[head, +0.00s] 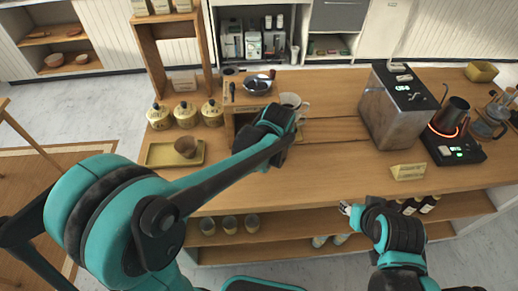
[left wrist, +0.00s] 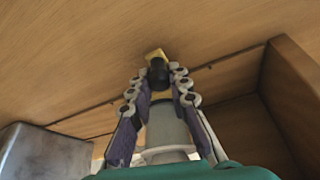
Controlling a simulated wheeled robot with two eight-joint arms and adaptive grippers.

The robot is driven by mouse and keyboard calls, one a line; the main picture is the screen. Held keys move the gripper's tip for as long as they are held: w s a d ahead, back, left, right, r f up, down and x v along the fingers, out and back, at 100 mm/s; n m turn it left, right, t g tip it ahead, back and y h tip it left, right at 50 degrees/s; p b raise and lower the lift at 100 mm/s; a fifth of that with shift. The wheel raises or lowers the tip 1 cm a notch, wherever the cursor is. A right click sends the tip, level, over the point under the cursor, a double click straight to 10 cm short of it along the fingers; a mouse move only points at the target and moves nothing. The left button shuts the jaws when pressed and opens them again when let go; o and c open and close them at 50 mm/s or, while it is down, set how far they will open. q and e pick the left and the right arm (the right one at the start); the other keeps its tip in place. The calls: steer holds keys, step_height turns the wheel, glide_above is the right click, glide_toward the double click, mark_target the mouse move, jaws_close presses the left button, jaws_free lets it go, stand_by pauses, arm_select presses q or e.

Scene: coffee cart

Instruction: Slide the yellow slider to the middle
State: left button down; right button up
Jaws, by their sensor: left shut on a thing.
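The yellow slider (left wrist: 155,54) shows in the left wrist view as a small yellow piece with a dark knob, by a dark groove across the wooden counter. My left gripper (left wrist: 158,74) is shut on it, with the fingertips at either side of the dark knob. In the head view my left gripper (head: 280,120) is low over the counter, and the arm and gripper hide the slider. My right gripper (head: 347,208) is in front of the counter's lower shelf, away from the slider. Its fingers are too small to read.
A wooden box (left wrist: 292,95) stands close to the right of the gripper in the left wrist view. A white dripper (head: 292,99) is just beyond the left gripper. A metal machine (head: 392,110) stands to the right. The counter between them is mostly clear.

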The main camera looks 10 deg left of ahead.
arm_select(q)
steer(key=d, duration=0.2)
steer(key=w+d, duration=0.1)
steer(key=d, duration=0.2)
steer(key=w+d, duration=0.1)
steer(key=d, duration=0.1)
steer(key=shift+d, duration=0.25)
steer(key=c, duration=1.4)
jaws_free()
steer(key=shift+w, duration=0.1)
steer(key=v, duration=1.2)
